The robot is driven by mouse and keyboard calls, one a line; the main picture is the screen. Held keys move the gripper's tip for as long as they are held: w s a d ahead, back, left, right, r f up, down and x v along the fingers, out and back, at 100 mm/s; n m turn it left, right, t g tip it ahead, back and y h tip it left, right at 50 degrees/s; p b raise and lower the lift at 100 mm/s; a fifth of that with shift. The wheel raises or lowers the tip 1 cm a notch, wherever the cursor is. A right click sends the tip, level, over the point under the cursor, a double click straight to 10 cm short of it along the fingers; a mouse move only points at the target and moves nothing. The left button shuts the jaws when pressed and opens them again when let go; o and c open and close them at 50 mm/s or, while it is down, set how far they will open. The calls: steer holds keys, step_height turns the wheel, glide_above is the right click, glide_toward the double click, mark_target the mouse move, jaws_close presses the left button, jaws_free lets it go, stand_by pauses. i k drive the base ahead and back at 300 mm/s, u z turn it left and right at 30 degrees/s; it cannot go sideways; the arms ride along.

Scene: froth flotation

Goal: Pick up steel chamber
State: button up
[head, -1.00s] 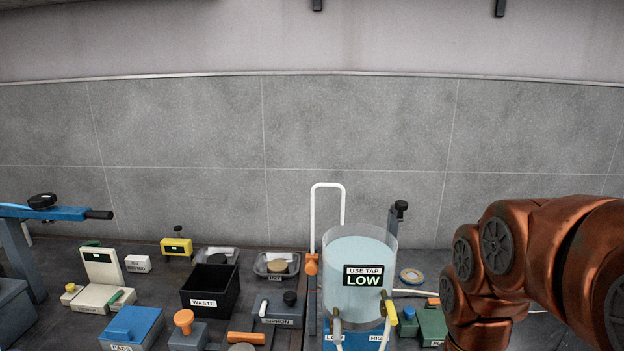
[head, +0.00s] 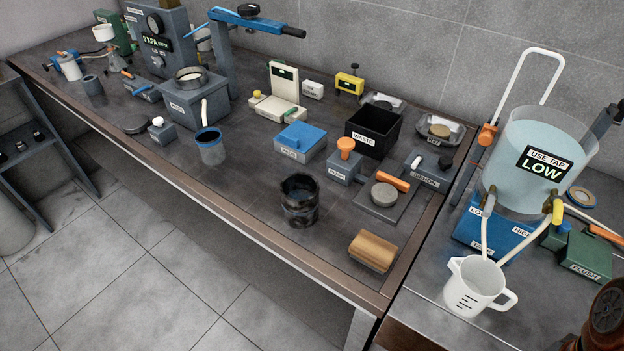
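A dark, shiny open-topped cylinder (head: 300,203) with a band around its middle stands upright near the front edge of the dark bench. It looks most like the steel chamber, though it has no readable label. A smaller grey cup with a blue rim (head: 211,149) stands to its left and farther back. My gripper is out of view; only a copper-coloured link of my arm shows at the lower right corner.
A wooden block (head: 373,252) lies right of the dark cylinder. Behind are a blue-topped PADS box (head: 300,146), a plunger-like orange-knobbed block (head: 345,165) and a black WASTE bin (head: 373,133). A white jug (head: 475,287) stands below the water tank (head: 535,165).

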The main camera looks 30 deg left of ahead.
mark_target(299, 198)
steer(key=u, duration=0.5)
steer(key=k, duration=1.2)
steer(key=u, duration=1.4)
steer(key=i, duration=0.75)
steer(key=u, duration=0.4)
